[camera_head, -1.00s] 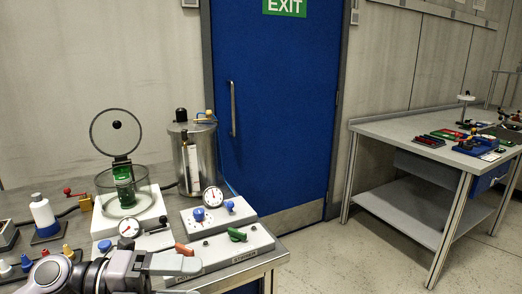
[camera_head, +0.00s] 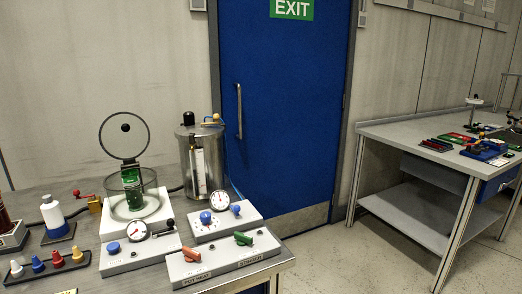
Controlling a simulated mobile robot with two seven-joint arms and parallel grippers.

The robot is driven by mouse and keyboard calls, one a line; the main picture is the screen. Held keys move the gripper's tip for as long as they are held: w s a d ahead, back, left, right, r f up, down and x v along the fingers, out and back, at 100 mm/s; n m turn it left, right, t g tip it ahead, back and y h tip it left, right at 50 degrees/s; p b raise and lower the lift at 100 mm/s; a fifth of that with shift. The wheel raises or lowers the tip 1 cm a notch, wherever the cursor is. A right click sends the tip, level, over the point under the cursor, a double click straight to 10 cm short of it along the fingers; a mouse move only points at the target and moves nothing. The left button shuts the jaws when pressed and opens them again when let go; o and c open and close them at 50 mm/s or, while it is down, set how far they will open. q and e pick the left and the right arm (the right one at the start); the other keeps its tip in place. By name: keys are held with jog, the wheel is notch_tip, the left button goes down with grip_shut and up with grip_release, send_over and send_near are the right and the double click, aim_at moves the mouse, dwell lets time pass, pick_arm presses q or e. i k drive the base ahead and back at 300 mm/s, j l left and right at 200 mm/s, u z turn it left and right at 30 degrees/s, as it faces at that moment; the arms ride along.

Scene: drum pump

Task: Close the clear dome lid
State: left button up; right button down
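The clear dome lid (camera_head: 124,136) stands open and upright on its hinge behind the glass chamber. It is a round see-through disc with a dark rim and a black knob near its middle. The clear chamber (camera_head: 133,205) below it sits on a white base, with a green item (camera_head: 132,182) inside. Neither of my grippers shows in the head view now.
A metal drum (camera_head: 203,160) stands behind right. A white bottle (camera_head: 52,212) and a rack of coloured caps (camera_head: 48,268) are left.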

aim_at(125, 127)
jog(key=i+l+z, duration=0.45)
jog(key=l, duration=0.15)
jog(key=i+l+z, duration=0.9)
jog(key=i+u, duration=0.4)
jog(key=i+l+u, duration=0.15)
jog(key=i+u, duration=0.2)
jog(key=i, duration=0.3)
jog(key=i+j+u, duration=0.1)
jog(key=i+u, duration=0.65)
jog(key=u, duration=0.25)
jog(key=i+u, duration=0.45)
jog(key=u, duration=0.25)
jog(key=i+l+u, duration=0.2)
jog(key=u, duration=0.15)
jog(key=i+u, duration=0.25)
jog(key=u, duration=0.2)
jog(key=i+l+u, duration=0.25)
jog(key=u, duration=0.2)
jog(key=i+l+u, duration=0.2)
jog(key=u, duration=0.3)
jog(key=i+l+u, duration=0.2)
jog(key=l+u, duration=0.25)
jog(key=j, duration=0.1)
